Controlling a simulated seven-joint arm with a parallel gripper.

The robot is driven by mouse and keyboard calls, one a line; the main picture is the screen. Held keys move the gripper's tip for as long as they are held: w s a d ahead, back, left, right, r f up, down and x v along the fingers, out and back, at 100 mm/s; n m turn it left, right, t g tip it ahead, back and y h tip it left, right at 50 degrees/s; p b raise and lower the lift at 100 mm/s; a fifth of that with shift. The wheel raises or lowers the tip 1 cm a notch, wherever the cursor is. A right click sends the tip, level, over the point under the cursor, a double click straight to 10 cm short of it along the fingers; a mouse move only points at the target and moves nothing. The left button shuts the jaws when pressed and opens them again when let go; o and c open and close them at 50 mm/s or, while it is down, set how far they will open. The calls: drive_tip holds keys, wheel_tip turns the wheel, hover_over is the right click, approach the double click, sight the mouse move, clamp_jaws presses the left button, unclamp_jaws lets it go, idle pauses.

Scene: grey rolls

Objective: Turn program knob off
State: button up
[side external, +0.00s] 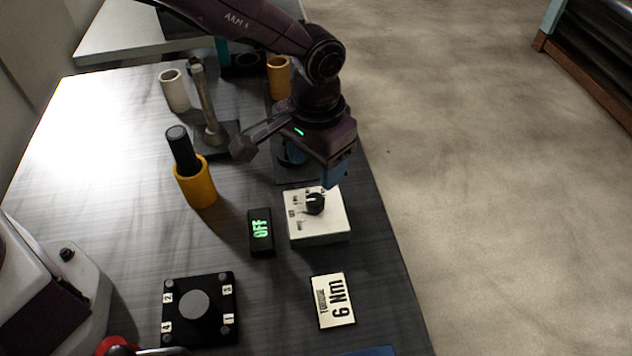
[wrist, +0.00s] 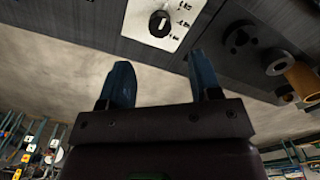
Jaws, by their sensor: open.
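The program knob (side external: 315,203) is a round black dial on a white box (side external: 320,229) with small printed labels, near the table's right edge. In the wrist view the knob (wrist: 160,24) shows at the top with a white pointer mark, and the labels beside it are too small to read. A small black display (side external: 261,232) left of the box reads OFF in green. My gripper (side external: 335,172) is just behind and above the white box, apart from the knob. In the wrist view its two blue fingers (wrist: 160,84) are spread with nothing between them.
A yellow cup with a black handle (side external: 196,184) stands left. A white cup (side external: 175,90) and a post on a dark base (side external: 208,105) stand farther back. A black numbered plate (side external: 200,335) and a 6 Nm card (side external: 333,300) lie in front. The table's right edge is close.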

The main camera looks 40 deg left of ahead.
drive_tip(key=shift+r, duration=2.1)
drive_tip(key=s+a+r+n+t, duration=0.1)
drive_tip(key=s+a+r+t, duration=0.1)
drive_tip(key=s+a+r, duration=0.7)
drive_tip(key=s+a+r+n+t, duration=0.1)
drive_tip(key=s+a+r+t, duration=0.2)
drive_tip(key=s+a+r, duration=0.6)
drive_tip(key=s+a, duration=0.2)
drive_tip(key=a, duration=0.4)
drive_tip(key=shift+s+a+t, duration=0.3)
drive_tip(key=shift+s+a, duration=0.1)
